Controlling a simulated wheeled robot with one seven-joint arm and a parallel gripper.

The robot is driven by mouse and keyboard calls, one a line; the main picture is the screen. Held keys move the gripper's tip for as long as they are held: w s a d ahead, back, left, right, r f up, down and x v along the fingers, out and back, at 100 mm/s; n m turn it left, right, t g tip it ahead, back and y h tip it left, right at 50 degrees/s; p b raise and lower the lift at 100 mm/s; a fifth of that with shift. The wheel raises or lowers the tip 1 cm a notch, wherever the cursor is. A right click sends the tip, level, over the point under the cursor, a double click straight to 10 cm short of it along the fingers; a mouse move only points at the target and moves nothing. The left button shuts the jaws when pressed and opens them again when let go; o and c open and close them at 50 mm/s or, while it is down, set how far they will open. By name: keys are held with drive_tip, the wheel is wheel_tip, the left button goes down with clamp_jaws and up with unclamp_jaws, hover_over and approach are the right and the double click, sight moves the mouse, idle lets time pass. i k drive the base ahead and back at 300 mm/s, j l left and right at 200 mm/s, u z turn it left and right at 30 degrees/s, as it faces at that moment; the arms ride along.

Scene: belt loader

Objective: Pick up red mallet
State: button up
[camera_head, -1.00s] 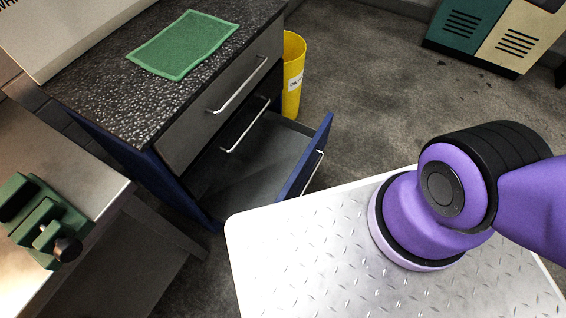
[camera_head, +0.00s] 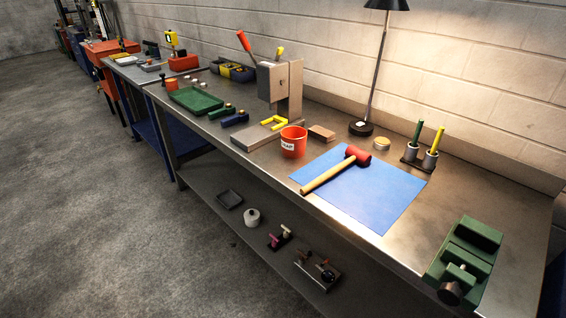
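The red mallet (camera_head: 357,155) lies on a blue mat (camera_head: 379,203) on the metal workbench. Its red head is at the mat's back edge, close to the wall side. Its wooden handle (camera_head: 325,178) runs toward the front left, with its end near the mat's left edge. The whole mallet shows, with nothing on top of it. My gripper is not in view, and no part of my arm shows now.
A red scrap bucket (camera_head: 293,141) stands left of the mallet. A desk lamp (camera_head: 361,127), a holder with green and yellow tools (camera_head: 417,159) and a green vise (camera_head: 466,262) are nearby. Small items sit on the lower shelf (camera_head: 229,176). The floor (camera_head: 90,210) at left is clear.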

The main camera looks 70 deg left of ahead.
sight(355, 154)
drive_tip(key=u, duration=1.9)
drive_tip(key=i+j+z, duration=0.15)
drive_tip(key=z, duration=0.3)
drive_tip(key=i+j+z, duration=0.15)
drive_tip(key=j+z, duration=0.15)
drive_tip(key=z, duration=0.2)
drive_tip(key=i+j+z, duration=0.1)
drive_tip(key=j, duration=0.4)
drive_tip(key=i+j+z, duration=0.1)
drive_tip(key=j, duration=0.4)
drive_tip(key=i+j+z, duration=0.1)
drive_tip(key=j, duration=0.4)
drive_tip(key=i+j, duration=0.15)
drive_tip(key=j, duration=0.35)
drive_tip(key=i+j+z, duration=0.15)
drive_tip(key=j, duration=0.4)
